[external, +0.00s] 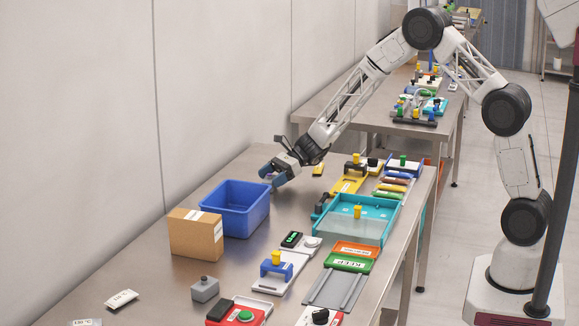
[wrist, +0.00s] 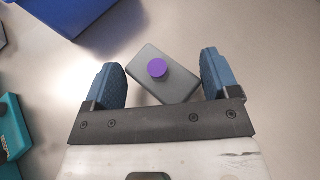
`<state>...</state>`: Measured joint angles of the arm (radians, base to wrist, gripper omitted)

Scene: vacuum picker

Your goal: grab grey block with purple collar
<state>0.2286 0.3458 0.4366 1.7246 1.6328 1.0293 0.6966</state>
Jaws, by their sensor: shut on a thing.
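The grey block (wrist: 150,84) with a round purple collar (wrist: 157,69) on top sits between my two blue fingers in the wrist view, turned at an angle to them. My gripper (wrist: 160,66) is shut on this block. In the external view my gripper (external: 271,175) is low over the table, just behind and to the right of the blue bin. I cannot make out the block in that view.
The blue bin (external: 222,219) stands close to my gripper, beside a cardboard box (external: 195,238). Another grey block (external: 205,291) with a knob lies nearer the front. Trays, including a teal one (external: 391,212), fill the table's right side.

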